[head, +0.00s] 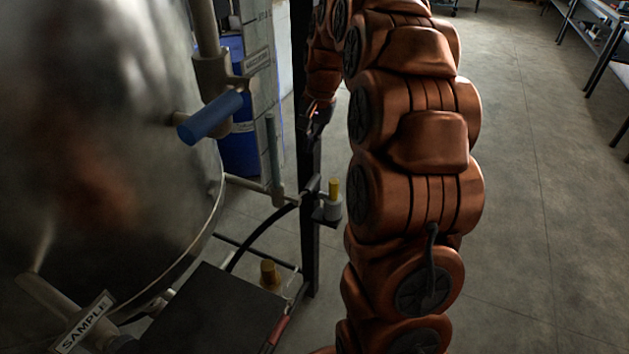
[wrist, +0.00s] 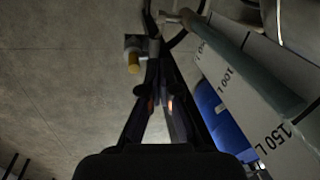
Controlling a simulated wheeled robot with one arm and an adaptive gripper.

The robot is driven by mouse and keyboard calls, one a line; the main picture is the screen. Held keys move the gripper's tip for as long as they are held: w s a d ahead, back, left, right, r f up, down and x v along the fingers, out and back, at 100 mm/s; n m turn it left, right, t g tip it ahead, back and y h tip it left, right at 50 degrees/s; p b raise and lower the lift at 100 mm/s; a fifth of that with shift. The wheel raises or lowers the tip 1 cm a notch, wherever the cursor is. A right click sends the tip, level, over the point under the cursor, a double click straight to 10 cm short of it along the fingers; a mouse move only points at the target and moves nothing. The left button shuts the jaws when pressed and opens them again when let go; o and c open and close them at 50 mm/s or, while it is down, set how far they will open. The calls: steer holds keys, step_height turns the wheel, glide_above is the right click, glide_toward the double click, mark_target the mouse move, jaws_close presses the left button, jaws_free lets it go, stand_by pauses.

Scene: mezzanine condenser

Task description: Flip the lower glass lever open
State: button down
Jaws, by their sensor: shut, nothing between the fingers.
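The sight glass is a grey-green tube beside a white scale plate in the head view (head: 274,152); it runs diagonally in the wrist view (wrist: 245,66). A pipe fitting joins its lower end (wrist: 188,18). A yellow-capped grey fitting stands right of that end, by the black post (head: 334,190); it also shows in the wrist view (wrist: 133,62). I cannot tell which part is the lower glass lever. My gripper (head: 318,120) is beside the post, above this fitting. In the wrist view its fingers converge (wrist: 154,92), shut and empty, apart from the tube.
A large steel vessel (head: 95,130) fills the left, with a blue handle (head: 210,115) sticking out. A blue drum (head: 238,150) stands behind the scale plate (head: 262,70). A black post (head: 309,240) and another yellow-capped fitting (head: 270,274) are close by. Open floor (head: 540,220) lies right.

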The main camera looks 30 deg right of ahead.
steer(key=m, duration=0.2)
glide_above(313, 181)
steer(key=s+d, duration=0.1)
steer(key=s, duration=0.2)
step_height(313, 181, down, 3)
steer(key=shift+w+d+r+b, duration=0.15)
steer(key=shift+d+r+b, duration=0.05)
steer(key=shift+d+b, duration=0.3)
steer(key=shift+a, duration=0.1)
steer(key=f+p, duration=0.1)
steer(key=f, duration=0.3)
steer(key=w+a+f+p, duration=0.1)
steer(key=f+p, duration=0.1)
steer(key=f, duration=0.3)
steer(key=w+f+p, duration=0.1)
steer(key=f, duration=0.3)
steer(key=shift+w+a+f+p, duration=0.2)
steer(key=shift+f+p, duration=0.1)
steer(key=shift+p, duration=0.1)
steer(key=shift+f, duration=0.2)
